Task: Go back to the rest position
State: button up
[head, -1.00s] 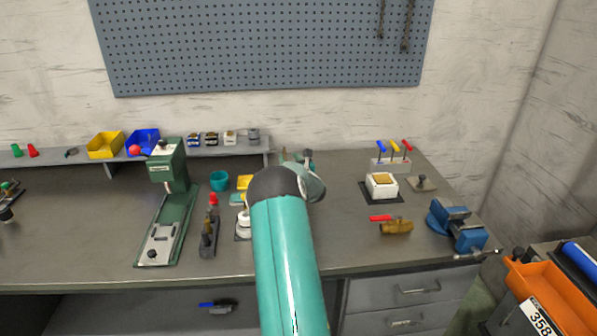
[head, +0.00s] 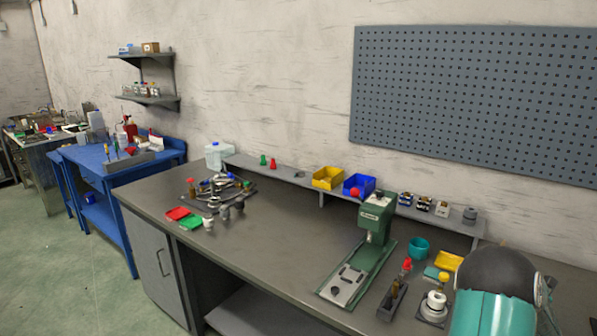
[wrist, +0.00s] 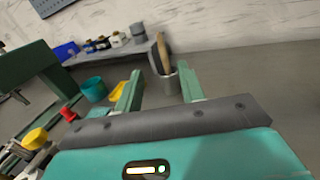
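My gripper (wrist: 158,88) shows in the wrist view with its two green fingers apart. It is open, and I see nothing clasped between the fingers. A grey metal cup (wrist: 164,88) holding a wooden-handled tool shows beyond the gap between the fingertips; it looks apart from them. My teal arm with its dark joint fills the lower right of the head view. My gripper is hidden or outside that view.
The grey workbench (head: 270,228) carries a green press (head: 372,225), a teal cup (head: 418,247), and yellow (head: 327,178) and blue (head: 358,185) bins on a raised shelf. A blue table (head: 115,175) stands at left. Green floor (head: 75,275) is open at lower left.

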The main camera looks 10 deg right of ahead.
jog(key=w+a+r+m+g, duration=0.1)
jog(key=w+a+r+m, duration=0.3)
jog(key=a+r+m, duration=0.15)
jog(key=a+r+m+g+y, duration=0.1)
jog(key=a+r+m, duration=0.2)
jog(key=a+m, duration=0.35)
jog(key=a+r+m+g+y, duration=0.1)
jog(key=a+r+m, duration=0.2)
jog(key=a, duration=0.7)
jog(key=a+r+m+g+y, duration=0.2)
jog(key=a+r+m, duration=0.15)
jog(key=a, duration=0.45)
jog(key=s+a+f+m+g+y, duration=0.1)
jog(key=s+a+m, duration=0.4)
jog(key=s+a, duration=0.6)
jog(key=s+a+f+m+g+y, duration=0.1)
jog(key=s+a+m+g+y, duration=0.2)
jog(key=s+a+m, duration=0.3)
jog(key=s+a+y, duration=0.1)
jog(key=s+a, duration=0.4)
jog(key=a, duration=0.7)
jog(key=shift+g+y, duration=0.3)
